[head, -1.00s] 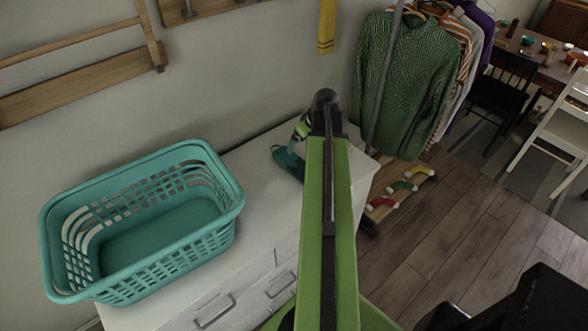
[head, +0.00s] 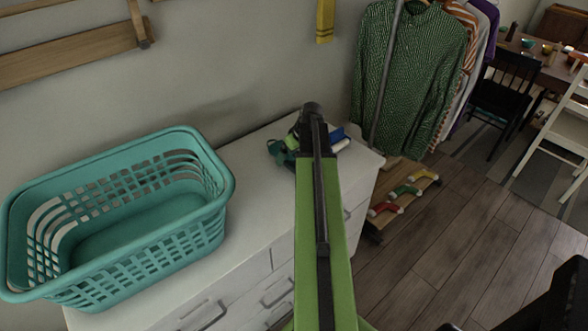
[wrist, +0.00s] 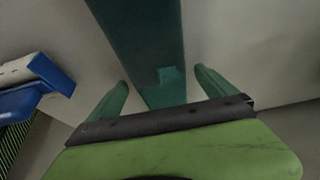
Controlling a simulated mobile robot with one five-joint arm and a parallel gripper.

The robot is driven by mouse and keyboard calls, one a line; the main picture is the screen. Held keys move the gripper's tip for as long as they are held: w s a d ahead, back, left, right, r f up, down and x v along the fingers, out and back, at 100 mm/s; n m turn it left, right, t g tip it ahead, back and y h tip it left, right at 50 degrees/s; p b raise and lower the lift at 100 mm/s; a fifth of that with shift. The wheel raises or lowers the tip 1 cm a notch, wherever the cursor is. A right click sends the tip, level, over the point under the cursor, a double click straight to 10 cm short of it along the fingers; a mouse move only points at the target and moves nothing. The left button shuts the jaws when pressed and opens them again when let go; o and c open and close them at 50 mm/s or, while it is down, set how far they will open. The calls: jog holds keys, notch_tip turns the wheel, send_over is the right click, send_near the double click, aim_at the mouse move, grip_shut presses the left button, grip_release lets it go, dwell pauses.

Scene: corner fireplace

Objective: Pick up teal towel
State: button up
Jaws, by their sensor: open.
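The teal towel (wrist: 140,40) is a dark teal strip running down from the top of the wrist view, with its near end between my fingers. In the head view the teal towel (head: 281,153) lies on the white dresser's top, mostly hidden behind my arm. My gripper (wrist: 161,77) is open, with one green finger on each side of the towel strip. A gap shows beside each finger, and I cannot tell how high the fingers are above the towel. In the head view my arm hides most of the gripper.
A teal laundry basket (head: 110,270) stands on the left of the white dresser (head: 245,215). A blue and white object (head: 339,139) lies just right of my gripper; it also shows in the wrist view (wrist: 45,85). Hanging clothes (head: 410,75) stand beyond the dresser's right end.

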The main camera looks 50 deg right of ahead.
jog(key=shift+w+f, duration=0.2)
jog(key=shift+f, duration=0.4)
jog(key=shift+r, duration=0.2)
jog(key=c, duration=1.6)
jog(key=shift+r, duration=0.1)
